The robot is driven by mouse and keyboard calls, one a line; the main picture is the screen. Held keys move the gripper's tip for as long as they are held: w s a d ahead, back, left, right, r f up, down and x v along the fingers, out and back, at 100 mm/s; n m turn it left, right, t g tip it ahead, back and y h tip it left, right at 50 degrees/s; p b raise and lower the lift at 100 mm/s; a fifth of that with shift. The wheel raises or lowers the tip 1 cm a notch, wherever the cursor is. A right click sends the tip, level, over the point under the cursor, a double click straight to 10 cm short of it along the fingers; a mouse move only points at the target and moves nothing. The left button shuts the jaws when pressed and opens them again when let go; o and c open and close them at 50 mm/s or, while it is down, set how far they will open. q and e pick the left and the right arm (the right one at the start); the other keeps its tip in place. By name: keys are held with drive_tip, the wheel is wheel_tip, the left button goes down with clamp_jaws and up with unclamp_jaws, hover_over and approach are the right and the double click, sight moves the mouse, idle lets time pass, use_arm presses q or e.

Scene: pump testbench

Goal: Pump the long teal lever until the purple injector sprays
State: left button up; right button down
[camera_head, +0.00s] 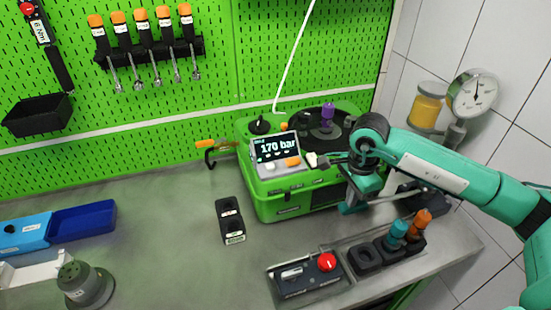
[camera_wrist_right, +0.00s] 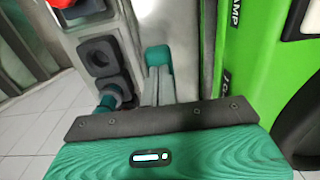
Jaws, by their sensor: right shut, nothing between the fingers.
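The purple injector (camera_head: 327,113) stands upright in the dark round top of the green pump tester (camera_head: 290,203). I see no spray at it. The tester's screen (camera_head: 277,147) reads 170 bar. A teal piece, which looks like the end of the long teal lever (camera_wrist_right: 158,57), shows just beyond my fingers in the wrist view, beside the tester. Most of the lever is hidden by my arm and gripper. My right gripper (camera_wrist_right: 152,85) is shut and empty, close to the teal piece; I cannot tell whether they touch. My left gripper is not in view.
A tray with a red button (camera_head: 326,262) and sockets holding a teal injector (camera_head: 397,232) and an orange one (camera_head: 421,219) lies in front. A black two-socket block (camera_head: 230,219) stands left of the tester. A gauge (camera_head: 473,94) is at right. The bench's left middle is clear.

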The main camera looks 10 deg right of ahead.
drive_tip(key=shift+f+b, duration=0.4)
drive_tip(key=shift+f, duration=0.25)
drive_tip(key=shift+r, duration=0.3)
drive_tip(key=shift+d+r+p, duration=0.15)
drive_tip(key=shift+r+p, duration=0.45)
drive_tip(key=shift+r, duration=0.55)
drive_tip(key=shift+d+r+p, duration=0.15)
drive_tip(key=shift+r+p, duration=0.45)
drive_tip(key=shift+r, duration=0.8)
wheel_tip(320, 180, up, 6)
drive_tip(key=p, duration=0.2)
